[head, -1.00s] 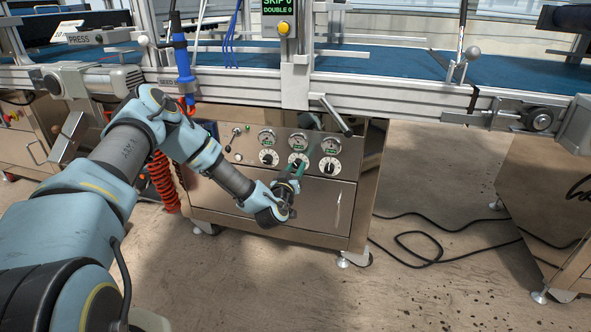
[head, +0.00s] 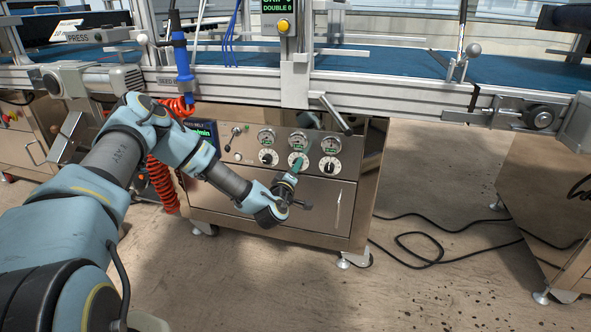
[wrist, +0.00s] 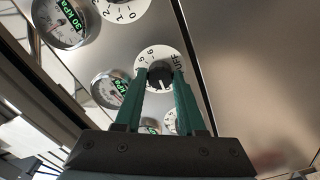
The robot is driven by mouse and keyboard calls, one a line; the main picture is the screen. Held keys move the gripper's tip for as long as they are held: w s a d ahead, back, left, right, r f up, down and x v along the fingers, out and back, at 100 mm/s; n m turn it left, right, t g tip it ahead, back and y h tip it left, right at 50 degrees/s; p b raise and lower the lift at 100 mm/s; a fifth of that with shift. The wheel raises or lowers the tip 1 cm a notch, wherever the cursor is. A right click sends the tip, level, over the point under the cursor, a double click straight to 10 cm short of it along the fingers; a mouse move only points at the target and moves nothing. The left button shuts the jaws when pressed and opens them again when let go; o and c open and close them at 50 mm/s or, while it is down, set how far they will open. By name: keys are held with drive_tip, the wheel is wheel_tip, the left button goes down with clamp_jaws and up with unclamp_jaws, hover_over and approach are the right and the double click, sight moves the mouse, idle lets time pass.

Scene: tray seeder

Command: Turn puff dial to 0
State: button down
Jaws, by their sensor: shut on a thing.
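The puff dial (wrist: 143,58) is a white disc with black numbers, the word PUFF and a dark knob (wrist: 160,78) in the middle. In the head view it is the middle dial (head: 293,157) on the steel cabinet. My gripper (wrist: 160,76) has its two green fingers on either side of the knob and is shut on it. The fingers also show in the head view (head: 299,165), reaching up to the dial. The fingers cover part of the disc, and I cannot read which number the knob points to.
Similar dials sit left (head: 267,158) and right (head: 330,167) of it, with gauges (head: 297,139) above. A metal lever (head: 336,115) hangs from the conveyor rail just above. A drawer handle (head: 338,210) is lower right. Floor in front is open, with black cable (head: 420,255).

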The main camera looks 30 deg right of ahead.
drive_tip(key=shift+n, duration=0.4)
drive_tip(key=c, duration=0.5)
unclamp_jaws()
drive_tip(key=p+v, duration=0.1)
drive_tip(key=v, duration=0.9)
drive_tip(key=shift+s+a, duration=0.3)
